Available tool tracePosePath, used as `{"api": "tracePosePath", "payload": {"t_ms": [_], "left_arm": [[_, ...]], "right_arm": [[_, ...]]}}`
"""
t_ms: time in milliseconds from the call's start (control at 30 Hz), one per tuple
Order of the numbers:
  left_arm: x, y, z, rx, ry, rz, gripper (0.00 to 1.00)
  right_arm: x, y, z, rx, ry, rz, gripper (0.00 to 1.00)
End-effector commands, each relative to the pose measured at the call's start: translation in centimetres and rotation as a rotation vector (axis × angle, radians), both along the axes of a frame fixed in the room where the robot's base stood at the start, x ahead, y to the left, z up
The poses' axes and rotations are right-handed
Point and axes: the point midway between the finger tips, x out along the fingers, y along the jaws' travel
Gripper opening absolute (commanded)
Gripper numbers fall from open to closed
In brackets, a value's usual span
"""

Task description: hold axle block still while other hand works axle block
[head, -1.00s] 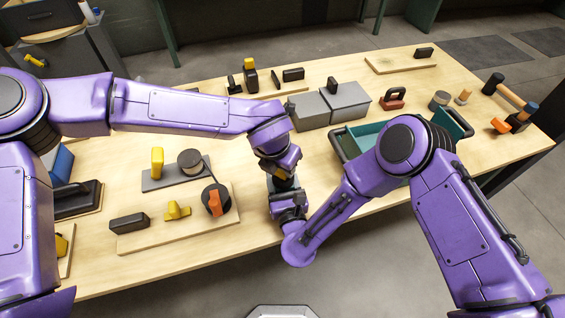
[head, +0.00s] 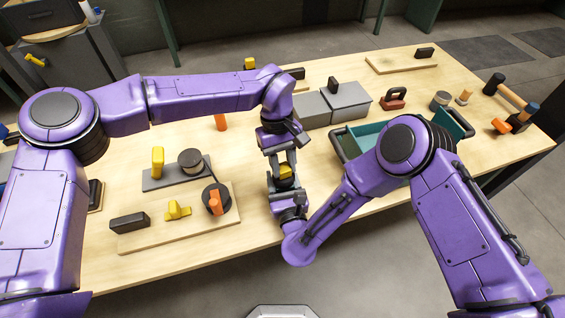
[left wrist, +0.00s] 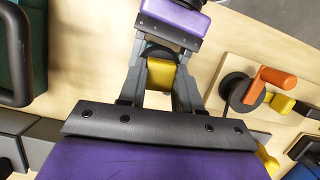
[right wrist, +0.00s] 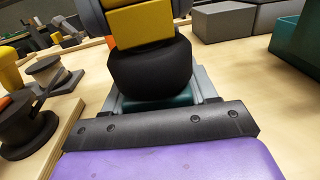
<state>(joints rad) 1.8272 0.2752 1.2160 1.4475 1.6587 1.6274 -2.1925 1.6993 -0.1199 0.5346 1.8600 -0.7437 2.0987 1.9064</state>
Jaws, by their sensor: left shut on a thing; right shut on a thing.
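The axle block shows in the right wrist view as a black rounded body (right wrist: 150,72) above a teal part (right wrist: 155,103), with a yellow block (right wrist: 140,24) on top. My right gripper (head: 287,190) is shut on the black and teal lower part from the near side. My left gripper (head: 281,163) comes from above and is shut on the yellow block, which also shows between its fingers in the left wrist view (left wrist: 160,74). The two grippers face each other closely. The fingers hide much of the axle block in the head view.
A board (head: 150,243) with a black wheel, orange handle and yellow part lies at left, beside a grey plate (head: 160,182) with a yellow post. Grey boxes (head: 350,100) and a teal bin (head: 345,146) stand to the right. The table's front edge is close.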

Motion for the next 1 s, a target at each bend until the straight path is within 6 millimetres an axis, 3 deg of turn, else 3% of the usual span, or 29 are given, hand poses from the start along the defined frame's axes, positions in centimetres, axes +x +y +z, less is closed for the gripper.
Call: {"api": "tracePosePath", "payload": {"t_ms": [133, 300, 633, 667, 733, 1000], "left_arm": [[0.13, -0.16, 0.02, 0.002, -0.005, -0.356, 0.05], [0.14, -0.12, 0.00, 0.000, -0.004, -0.609, 0.05], [0.18, -0.10, 0.01, -0.002, -0.005, -0.658, 0.05], [0.18, -0.10, 0.01, -0.002, -0.005, -0.658, 0.37], [0.18, -0.10, 0.01, -0.002, -0.005, -0.658, 0.59], [0.09, -0.13, 0.01, -0.003, -0.003, -0.658, 0.59]], "right_arm": [[-0.03, -0.06, -0.04, 0.000, 0.001, -0.001, 0.00], [-0.04, -0.04, -0.04, 0.001, 0.002, -0.001, 0.00], [-0.07, -0.01, -0.04, 0.001, 0.002, 0.000, 0.00], [-0.07, -0.01, -0.04, 0.001, 0.002, 0.000, 0.00], [-0.07, -0.01, -0.04, 0.001, 0.002, 0.000, 0.00], [-0.05, 0.01, -0.04, 0.001, 0.001, 0.000, 0.00]]}}
